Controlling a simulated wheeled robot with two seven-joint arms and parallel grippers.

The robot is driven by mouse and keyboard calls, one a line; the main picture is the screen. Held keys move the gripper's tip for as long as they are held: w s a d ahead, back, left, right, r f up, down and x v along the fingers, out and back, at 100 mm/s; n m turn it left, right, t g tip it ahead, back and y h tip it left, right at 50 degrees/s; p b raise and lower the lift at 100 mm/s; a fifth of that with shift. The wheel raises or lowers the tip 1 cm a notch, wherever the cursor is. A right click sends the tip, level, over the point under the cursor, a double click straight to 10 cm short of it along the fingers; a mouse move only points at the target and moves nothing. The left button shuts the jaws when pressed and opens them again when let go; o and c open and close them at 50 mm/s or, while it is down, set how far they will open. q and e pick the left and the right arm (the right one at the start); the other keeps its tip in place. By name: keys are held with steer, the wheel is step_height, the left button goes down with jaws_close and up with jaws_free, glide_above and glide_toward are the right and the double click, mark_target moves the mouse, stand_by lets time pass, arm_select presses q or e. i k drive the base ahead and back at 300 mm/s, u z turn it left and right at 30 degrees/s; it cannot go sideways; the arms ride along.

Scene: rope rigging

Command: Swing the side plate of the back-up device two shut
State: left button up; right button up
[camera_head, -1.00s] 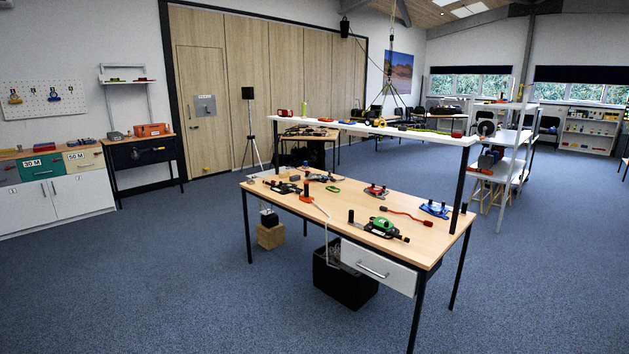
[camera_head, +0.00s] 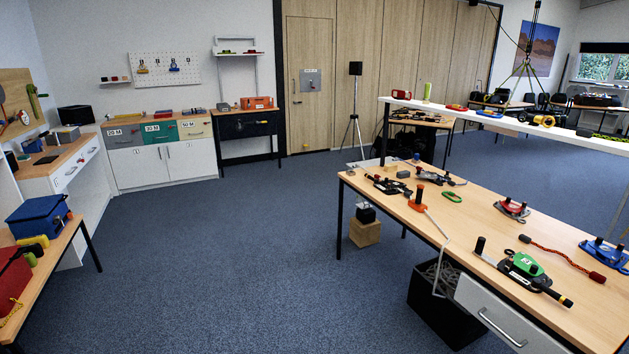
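Several rope devices lie on the wooden workbench at the right. A green device (camera_head: 525,265) with black handles lies near the front edge, with a pale mark too small to read. A red device (camera_head: 512,208) lies further back, and a blue device (camera_head: 604,252) lies at the right. Which of them is back-up device two, and how its side plate stands, I cannot tell. Black metal devices (camera_head: 390,186) lie at the bench's far left end. Neither of my grippers is in view.
The workbench (camera_head: 475,200) has a raised white shelf (camera_head: 460,115), a drawer (camera_head: 500,320) and a black bin (camera_head: 440,305) below. Another table (camera_head: 50,255) with a blue box (camera_head: 38,217) stands at the left. Blue carpet between them is clear.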

mark_target(426, 175)
steer(key=u, duration=0.2)
steer(key=i, duration=1.95)
steer(key=z, duration=0.65)
steer(key=i, duration=1)
steer(key=z, duration=1.45)
steer(key=i, duration=0.6)
steer(key=z, duration=0.4)
